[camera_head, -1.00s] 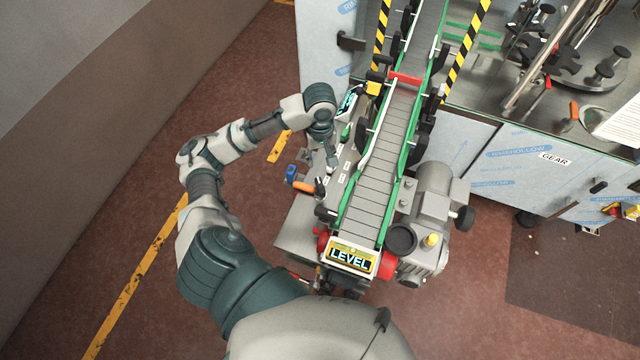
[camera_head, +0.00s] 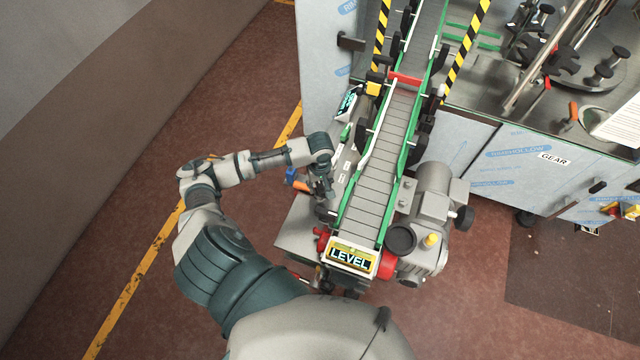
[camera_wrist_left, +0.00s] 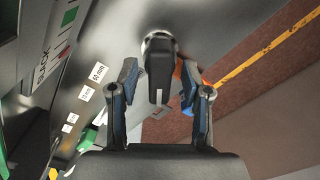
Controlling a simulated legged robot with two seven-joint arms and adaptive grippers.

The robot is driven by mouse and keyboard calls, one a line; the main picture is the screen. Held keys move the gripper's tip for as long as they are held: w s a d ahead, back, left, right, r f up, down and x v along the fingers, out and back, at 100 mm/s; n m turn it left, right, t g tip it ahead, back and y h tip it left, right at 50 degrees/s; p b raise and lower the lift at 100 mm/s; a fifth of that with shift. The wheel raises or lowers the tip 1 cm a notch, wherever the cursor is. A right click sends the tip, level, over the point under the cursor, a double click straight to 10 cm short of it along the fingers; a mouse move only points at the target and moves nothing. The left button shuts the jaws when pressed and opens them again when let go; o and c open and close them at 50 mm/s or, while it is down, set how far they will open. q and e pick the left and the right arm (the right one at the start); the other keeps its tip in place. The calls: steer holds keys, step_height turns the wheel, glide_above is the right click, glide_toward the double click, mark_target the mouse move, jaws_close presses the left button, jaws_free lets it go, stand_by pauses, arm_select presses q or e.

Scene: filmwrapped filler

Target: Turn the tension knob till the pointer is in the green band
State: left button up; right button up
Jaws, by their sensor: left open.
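My left gripper (camera_wrist_left: 158,82) is open in the left wrist view, one finger on each side of a black knob-like part (camera_wrist_left: 158,68) with a round metal base. I cannot tell whether the fingers touch it, or surely that it is the tension knob. At the left, a white scale strip (camera_wrist_left: 62,40) shows a green patch (camera_wrist_left: 69,16), a red mark and a word like "SLACK". I cannot make out the pointer. In the head view my left gripper (camera_head: 326,190) is low beside the conveyor, its fingers hard to see. My right gripper is not in view.
An orange-handled part (camera_head: 301,186) and a blue part (camera_head: 291,175) are close left of the gripper. The conveyor (camera_head: 378,180) with green rails runs along its right, with a "LEVEL" sign (camera_head: 351,259) at the near end. Open floor (camera_head: 130,200) lies left.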

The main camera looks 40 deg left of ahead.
arm_select(q)
jaws_close()
